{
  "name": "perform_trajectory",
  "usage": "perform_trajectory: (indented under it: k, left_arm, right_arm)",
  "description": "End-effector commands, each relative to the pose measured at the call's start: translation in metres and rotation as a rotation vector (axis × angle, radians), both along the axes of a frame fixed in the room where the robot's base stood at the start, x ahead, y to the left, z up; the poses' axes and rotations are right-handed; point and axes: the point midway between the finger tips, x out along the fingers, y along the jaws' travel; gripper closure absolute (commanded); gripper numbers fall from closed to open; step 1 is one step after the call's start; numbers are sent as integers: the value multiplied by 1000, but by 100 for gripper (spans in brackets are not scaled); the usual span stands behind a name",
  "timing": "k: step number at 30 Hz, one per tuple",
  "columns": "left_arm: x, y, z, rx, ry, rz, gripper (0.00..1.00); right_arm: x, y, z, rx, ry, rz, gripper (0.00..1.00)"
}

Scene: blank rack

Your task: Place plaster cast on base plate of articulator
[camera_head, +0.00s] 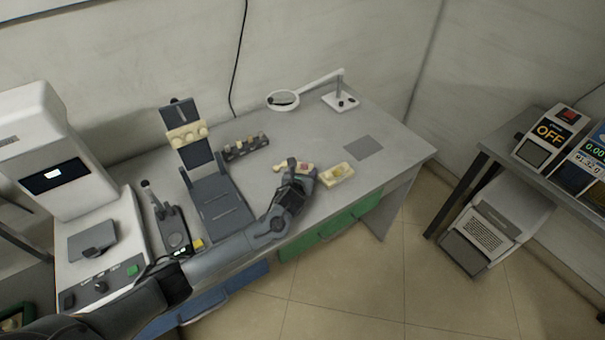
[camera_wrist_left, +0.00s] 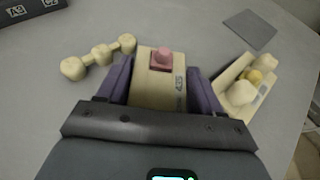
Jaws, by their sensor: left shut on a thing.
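A cream plaster cast (camera_wrist_left: 158,82) with a pink knob and dark printed marks sits between the purple fingers of my left gripper (camera_wrist_left: 160,92). In the head view the left gripper (camera_head: 299,176) is low over the front of the bench, shut on this cast, which is partly hidden there. The grey hinged device, seemingly the articulator (camera_head: 205,170), stands open left of the gripper. Its flat lower plate (camera_head: 222,208) looks bare, and a cream toothed piece (camera_head: 187,134) is on its raised part. My right gripper is not in view.
A second cream cast (camera_head: 338,175) with a yellow tooth lies just right of the gripper. A cream knobbed piece (camera_wrist_left: 100,55) lies left of the held cast. A dark rack (camera_head: 246,149) and a magnifier lamp (camera_head: 284,101) stand behind. A grey square (camera_head: 360,148) is clear.

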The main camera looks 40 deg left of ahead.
Motion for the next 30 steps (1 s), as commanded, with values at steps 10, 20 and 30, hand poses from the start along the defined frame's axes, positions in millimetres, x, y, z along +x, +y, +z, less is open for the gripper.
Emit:
perform_trajectory:
  k: [10,20,30]
  left_arm:
    - [0,0,-2,1,-2,0,71]
    - [0,0,-2,0,0,0,24]
    - [-21,-9,13,3,0,-2,24]
  right_arm:
    - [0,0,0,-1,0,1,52]
    - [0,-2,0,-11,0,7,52]
    - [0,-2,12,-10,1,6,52]
